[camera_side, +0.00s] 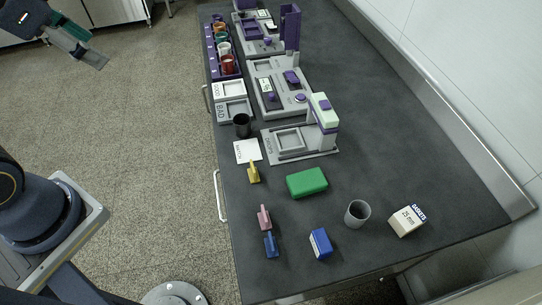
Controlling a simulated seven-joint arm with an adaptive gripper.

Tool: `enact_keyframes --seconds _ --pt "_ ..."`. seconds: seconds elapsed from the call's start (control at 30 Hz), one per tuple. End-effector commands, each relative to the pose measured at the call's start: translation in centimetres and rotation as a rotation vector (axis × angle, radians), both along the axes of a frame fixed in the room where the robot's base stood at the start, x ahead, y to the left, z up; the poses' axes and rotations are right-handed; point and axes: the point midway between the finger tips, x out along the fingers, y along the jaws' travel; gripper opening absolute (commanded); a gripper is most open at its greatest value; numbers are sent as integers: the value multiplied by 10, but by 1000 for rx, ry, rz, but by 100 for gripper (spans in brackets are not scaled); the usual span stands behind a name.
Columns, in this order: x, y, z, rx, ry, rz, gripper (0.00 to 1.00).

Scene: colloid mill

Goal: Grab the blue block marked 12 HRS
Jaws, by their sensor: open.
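A blue block (321,243) with a white label side stands near the front edge of the dark bench; any print on its label is too small to read. A smaller blue piece with a narrow upright part (271,245) stands to its left. My gripper (92,48) is open and empty at the top left, over the floor and well away from the bench and the blue block. Nothing covers the blue block.
A pink piece (264,217), a green block (307,182), a grey cup (357,213) and a white box marked 25 mm (406,221) stand around the blue block. A yellow piece (253,172) and grey-purple devices (279,88) stand farther back. The bench's right side is clear.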

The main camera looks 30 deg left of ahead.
Motion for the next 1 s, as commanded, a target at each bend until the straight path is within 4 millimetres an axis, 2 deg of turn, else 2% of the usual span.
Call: enact_keyframes --seconds 0.03,0.1,0.17,0.27,0.37,0.47,0.53,0.63,0.7,0.8,0.9,1.0 --pt "17 -6 14 67 4 -108 60" --pt "39 -19 26 151 20 -259 60" --pt "58 -33 33 215 36 -386 60" --pt "91 -67 38 311 64 -609 60" --pt "124 -118 31 399 98 -865 60" --pt "150 -184 9 472 132 -1136 60" --pt "158 -235 -16 507 157 -1319 60" --pt "154 -306 -62 532 195 -1545 60" --pt "141 -349 -97 532 227 -1667 60" --pt "114 -393 -144 517 284 -1781 60" --pt "84 -415 -182 507 344 -1860 60" --pt "65 -422 -203 508 384 -1900 60"
